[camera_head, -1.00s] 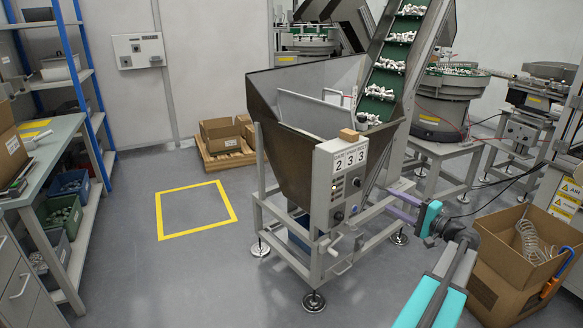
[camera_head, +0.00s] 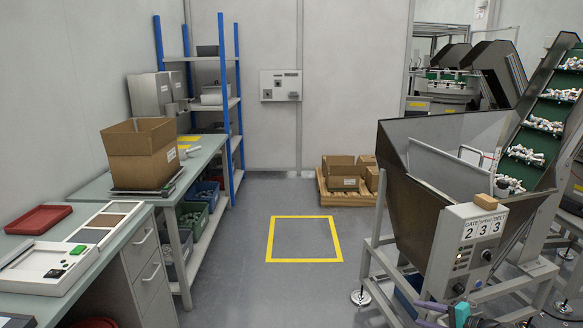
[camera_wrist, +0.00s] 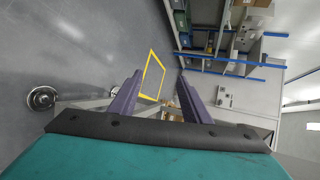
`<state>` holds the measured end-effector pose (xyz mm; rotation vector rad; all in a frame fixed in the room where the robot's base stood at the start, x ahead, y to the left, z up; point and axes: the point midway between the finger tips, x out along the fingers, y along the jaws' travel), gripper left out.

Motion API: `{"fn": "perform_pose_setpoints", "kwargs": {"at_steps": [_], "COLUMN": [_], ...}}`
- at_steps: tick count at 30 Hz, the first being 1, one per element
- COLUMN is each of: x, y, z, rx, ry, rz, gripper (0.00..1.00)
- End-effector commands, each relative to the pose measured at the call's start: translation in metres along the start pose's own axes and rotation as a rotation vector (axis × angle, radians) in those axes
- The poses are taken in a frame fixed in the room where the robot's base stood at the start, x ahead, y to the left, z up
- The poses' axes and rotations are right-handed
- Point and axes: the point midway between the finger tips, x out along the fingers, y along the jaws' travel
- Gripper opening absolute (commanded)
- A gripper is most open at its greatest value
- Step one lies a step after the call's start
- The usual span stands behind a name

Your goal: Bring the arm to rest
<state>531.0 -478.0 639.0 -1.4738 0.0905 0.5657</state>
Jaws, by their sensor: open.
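My gripper (camera_wrist: 161,88) shows in the wrist view as two purple fingers set well apart, with nothing between them. The gripper is open and empty. In the head view only a small part of my arm shows at the bottom edge, right of centre, in front of the hopper machine (camera_head: 440,190). A purple finger and a teal part are visible there. The rest of my arm is cut off by the frame.
The hopper machine stands close to my arm, its feet on the floor. A workbench (camera_head: 100,188) with a cardboard box (camera_head: 140,152) is at the left. A yellow floor square (camera_head: 304,260) lies empty in the middle, with free floor around it. A pallet (camera_head: 345,198) with boxes stands behind.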

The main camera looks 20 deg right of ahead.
Motion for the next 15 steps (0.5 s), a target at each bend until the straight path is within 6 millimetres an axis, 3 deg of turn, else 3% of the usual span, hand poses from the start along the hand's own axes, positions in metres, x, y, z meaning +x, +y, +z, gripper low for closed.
{"fn": "perform_pose_setpoints", "kwargs": {"at_steps": [6, 15], "x": [0.063, 0.123], "y": [0.032, 0.082], "z": [0.064, 0.154], "rx": [-0.021, -0.076], "ry": [-0.122, -0.281], "rz": [0.140, 0.338], "gripper": [0.43, 0.43]}}
